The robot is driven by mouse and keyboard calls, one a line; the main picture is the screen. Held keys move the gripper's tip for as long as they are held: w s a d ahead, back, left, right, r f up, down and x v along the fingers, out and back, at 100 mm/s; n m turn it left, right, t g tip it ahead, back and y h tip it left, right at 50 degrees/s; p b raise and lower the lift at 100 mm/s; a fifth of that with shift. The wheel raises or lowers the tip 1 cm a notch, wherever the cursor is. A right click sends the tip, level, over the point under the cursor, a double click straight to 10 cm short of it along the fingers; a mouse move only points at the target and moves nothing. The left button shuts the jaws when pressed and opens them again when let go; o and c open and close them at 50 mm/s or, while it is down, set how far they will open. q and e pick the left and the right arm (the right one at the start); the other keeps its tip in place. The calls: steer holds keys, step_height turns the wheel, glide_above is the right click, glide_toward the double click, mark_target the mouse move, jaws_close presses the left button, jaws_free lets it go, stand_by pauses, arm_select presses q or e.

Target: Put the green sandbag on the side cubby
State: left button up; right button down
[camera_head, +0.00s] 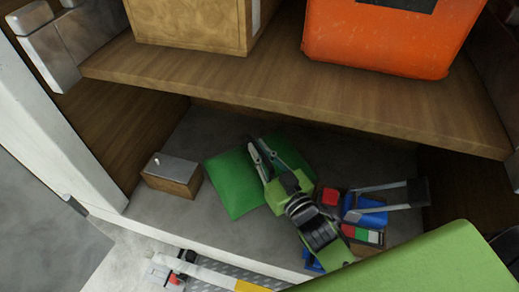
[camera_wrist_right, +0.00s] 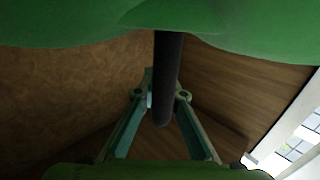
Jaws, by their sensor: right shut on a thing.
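The green sandbag (camera_head: 229,184) is in the lower compartment, below the wooden shelf, with my right gripper (camera_head: 260,149) over it. In the right wrist view the sandbag (camera_wrist_right: 240,25) fills the top of the picture, and its dark strap (camera_wrist_right: 168,70) runs down between the fingers of my right gripper (camera_wrist_right: 164,98). The gripper is shut on the strap. Part of the bag is hidden behind the gripper in the head view. I cannot tell whether the bag touches the floor. My left gripper is not in view.
A small wooden block with a grey top (camera_head: 172,175) lies left of the bag. Blue and red items (camera_head: 365,215) crowd the right side. A white post (camera_head: 60,150) bounds the left.

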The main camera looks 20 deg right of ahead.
steer(key=shift+w+r, duration=0.1)
steer(key=shift+r, duration=0.1)
steer(key=c, duration=2)
jaws_free()
steer(key=shift+s+a+f, duration=0.1)
steer(key=shift+s+f, duration=0.1)
